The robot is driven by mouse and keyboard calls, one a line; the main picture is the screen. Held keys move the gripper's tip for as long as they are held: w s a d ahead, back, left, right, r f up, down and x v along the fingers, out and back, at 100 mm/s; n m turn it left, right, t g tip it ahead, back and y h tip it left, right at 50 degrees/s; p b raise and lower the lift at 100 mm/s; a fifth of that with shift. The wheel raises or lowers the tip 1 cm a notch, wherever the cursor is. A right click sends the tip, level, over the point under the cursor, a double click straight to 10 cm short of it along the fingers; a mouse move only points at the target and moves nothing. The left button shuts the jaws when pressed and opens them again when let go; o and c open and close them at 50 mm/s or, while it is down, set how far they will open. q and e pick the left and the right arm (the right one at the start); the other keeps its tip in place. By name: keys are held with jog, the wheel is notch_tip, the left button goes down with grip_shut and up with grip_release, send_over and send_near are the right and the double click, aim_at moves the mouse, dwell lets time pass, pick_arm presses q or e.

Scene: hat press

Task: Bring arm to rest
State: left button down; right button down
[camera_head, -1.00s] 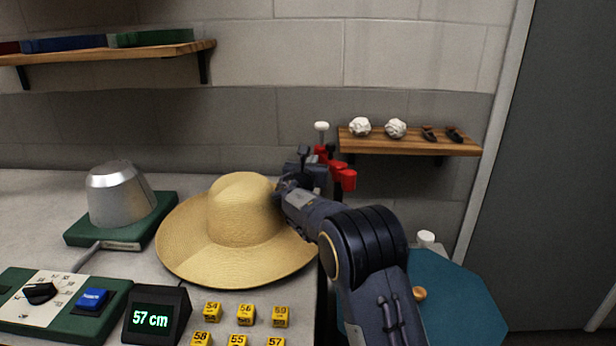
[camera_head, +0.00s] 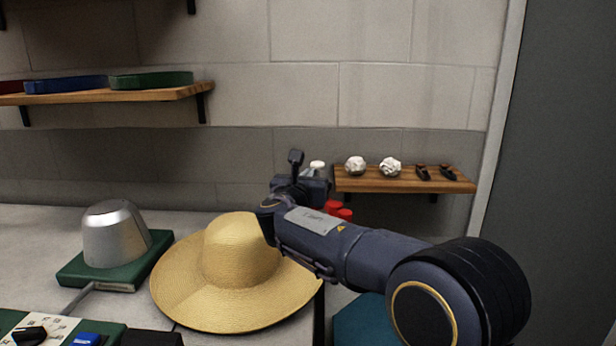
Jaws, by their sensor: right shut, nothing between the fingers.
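My right arm (camera_head: 350,255) comes in from the lower right and reaches across to the middle of the view. Its gripper (camera_head: 298,180) is at the far end of the arm, up behind the right side of the straw hat (camera_head: 238,262). It is shut and empty; its fingertips are small and partly hidden by the wrist. The wrist overlaps the hat's right edge in the picture; I cannot tell whether they touch. My left gripper is out of view.
A metal hat block (camera_head: 115,235) stands on a green base (camera_head: 75,272) at left. A small wooden shelf (camera_head: 405,183) with white balls (camera_head: 390,168) is right of the gripper. Red knobs (camera_head: 338,210) show just behind the forearm. A higher shelf (camera_head: 110,96) is on the left wall.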

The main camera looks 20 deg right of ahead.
jog(key=s+d+f+m+g+y+p, duration=0.3)
jog(key=s+d+f+m+g, duration=0.1)
jog(key=s+m, duration=0.4)
jog(key=s+d+f+m+g+y+p, duration=0.2)
jog(key=s+d+f+m+g+p, duration=0.25)
jog(key=s, duration=0.65)
jog(key=s+a+f+m+y+p, duration=0.1)
jog(key=s+a+m+y, duration=0.3)
jog(key=s+a+m, duration=0.4)
jog(key=s+a+f+m+y+p, duration=0.2)
jog(key=s+a+m+y, duration=0.3)
jog(key=s+a+m, duration=0.4)
jog(key=s+m+p, duration=0.1)
jog(key=s, duration=0.3)
jog(key=shift+s+f, duration=0.15)
jog(key=shift+s, duration=0.2)
